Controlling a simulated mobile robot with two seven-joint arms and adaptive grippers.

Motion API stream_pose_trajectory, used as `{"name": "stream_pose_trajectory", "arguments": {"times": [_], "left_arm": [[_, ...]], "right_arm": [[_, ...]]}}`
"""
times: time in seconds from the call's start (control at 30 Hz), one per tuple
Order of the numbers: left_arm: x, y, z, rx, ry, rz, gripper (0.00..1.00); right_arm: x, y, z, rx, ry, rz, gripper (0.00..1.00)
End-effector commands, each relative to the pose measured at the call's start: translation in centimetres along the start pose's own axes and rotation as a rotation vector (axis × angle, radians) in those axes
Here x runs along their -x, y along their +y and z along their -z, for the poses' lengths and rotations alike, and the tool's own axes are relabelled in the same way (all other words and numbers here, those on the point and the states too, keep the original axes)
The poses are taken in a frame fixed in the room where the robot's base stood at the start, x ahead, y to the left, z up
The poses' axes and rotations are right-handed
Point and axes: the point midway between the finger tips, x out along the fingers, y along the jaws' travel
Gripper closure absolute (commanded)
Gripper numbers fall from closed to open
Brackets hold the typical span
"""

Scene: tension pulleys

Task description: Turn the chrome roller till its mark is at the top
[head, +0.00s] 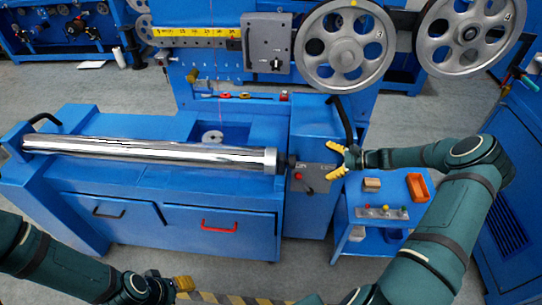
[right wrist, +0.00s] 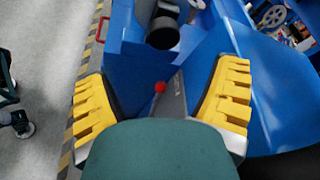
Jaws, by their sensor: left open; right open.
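The chrome roller (head: 150,153) lies horizontally across the top of the blue machine in the head view. No mark can be made out on it. My right gripper (head: 337,161) is open and empty, just right of the control panel at the roller's right end. In the right wrist view its yellow-padded fingers (right wrist: 165,95) are spread wide, with a red knob (right wrist: 160,87) seen between them and a dark round shaft end (right wrist: 163,35) beyond. My left gripper (head: 180,284) is open at the bottom of the head view, low in front of the machine and away from the roller.
Two large spoked pulleys (head: 345,80) stand at the upper right. A blue cart (head: 345,225) with an orange bin (head: 417,187) and a small box (head: 372,185) stands right of the machine. The machine front has drawers with a black and a red handle (head: 219,227).

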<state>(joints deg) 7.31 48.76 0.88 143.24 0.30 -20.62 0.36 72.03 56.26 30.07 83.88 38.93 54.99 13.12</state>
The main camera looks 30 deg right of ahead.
Motion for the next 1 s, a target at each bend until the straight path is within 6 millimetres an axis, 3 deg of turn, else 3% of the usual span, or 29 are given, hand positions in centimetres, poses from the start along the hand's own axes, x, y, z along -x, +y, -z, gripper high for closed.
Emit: {"name": "stream_pose_trajectory", "arguments": {"times": [0.07,0.17,0.7,1.0], "left_arm": [[0.1,0.1,0.0,-0.001,-0.001,0.000,0.53],[0.0,0.0,-0.1,-0.001,-0.001,-0.001,0.53],[-0.7,-0.2,-0.4,-0.003,-0.007,-0.001,0.53],[-0.9,-0.3,-0.5,-0.003,-0.010,-0.001,0.53]], "right_arm": [[0.5,-0.4,0.1,-0.005,-0.005,0.017,0.14],[-0.2,-0.4,0.1,-0.006,-0.009,0.018,0.14],[-10.2,-0.4,0.0,-0.004,-0.009,0.014,0.14],[-12.9,-0.5,0.1,-0.004,-0.005,0.015,0.14]]}}
